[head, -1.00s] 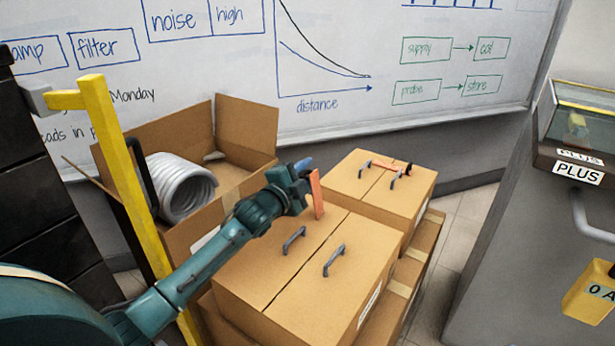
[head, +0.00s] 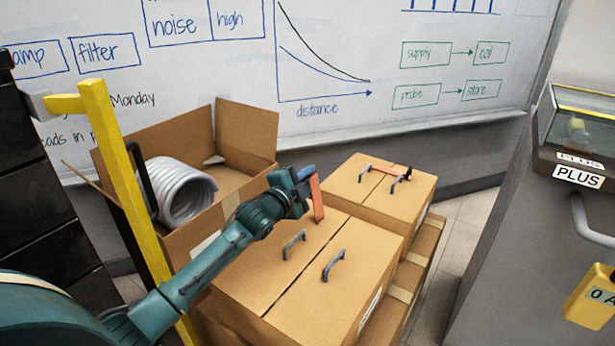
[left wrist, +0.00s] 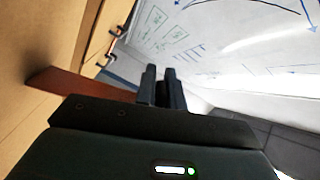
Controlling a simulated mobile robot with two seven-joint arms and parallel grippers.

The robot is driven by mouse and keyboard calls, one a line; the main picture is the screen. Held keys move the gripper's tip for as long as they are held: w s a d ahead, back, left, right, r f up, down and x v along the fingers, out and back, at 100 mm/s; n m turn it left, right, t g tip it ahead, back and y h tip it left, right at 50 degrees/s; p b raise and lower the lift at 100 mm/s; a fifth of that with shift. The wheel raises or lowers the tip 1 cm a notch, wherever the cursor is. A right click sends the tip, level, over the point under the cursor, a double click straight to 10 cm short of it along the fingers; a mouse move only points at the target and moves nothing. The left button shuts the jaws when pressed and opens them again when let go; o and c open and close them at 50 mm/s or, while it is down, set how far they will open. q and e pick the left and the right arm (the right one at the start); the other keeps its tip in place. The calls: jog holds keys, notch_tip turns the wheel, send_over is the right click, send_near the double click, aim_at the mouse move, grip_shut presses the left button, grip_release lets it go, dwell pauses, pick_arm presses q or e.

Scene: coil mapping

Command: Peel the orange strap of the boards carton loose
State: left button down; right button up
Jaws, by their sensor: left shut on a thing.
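The near carton (head: 310,290) is a closed brown box with two grey handles and a seam between its top flaps. An orange strap (head: 317,202) stands up from the far left part of its top. My left gripper (head: 306,176) is shut on the strap's upper end, above the carton. In the left wrist view, the strap (left wrist: 85,84) runs from the carton's face to the fingers (left wrist: 160,85). Whether its lower end still sticks to the carton cannot be told. My right gripper is not in view.
A second closed carton (head: 375,210) behind has two handles and a red-orange strap (head: 380,167) across its top. An open box (head: 245,130) with a grey coil (head: 182,190) stands at left. A yellow post (head: 118,160) stands before it. A grey cabinet (head: 520,240) stands at right.

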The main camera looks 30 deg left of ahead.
pick_arm(q)
jog(key=shift+d+r+m+p, duration=0.4)
jog(key=shift+d+m+p, duration=0.1)
jog(key=shift+p, duration=0.35)
jog(key=shift+s+d+r+m+p, duration=0.1)
jog(key=shift+d+r+m+p, duration=0.05)
jog(key=shift+d+m+p, duration=0.2)
jog(key=shift+d+m, duration=0.3)
jog(key=shift+m, duration=0.05)
jog(key=shift+s+d, duration=0.1)
jog(key=shift+d, duration=0.1)
jog(key=c, duration=1.5)
grip_release()
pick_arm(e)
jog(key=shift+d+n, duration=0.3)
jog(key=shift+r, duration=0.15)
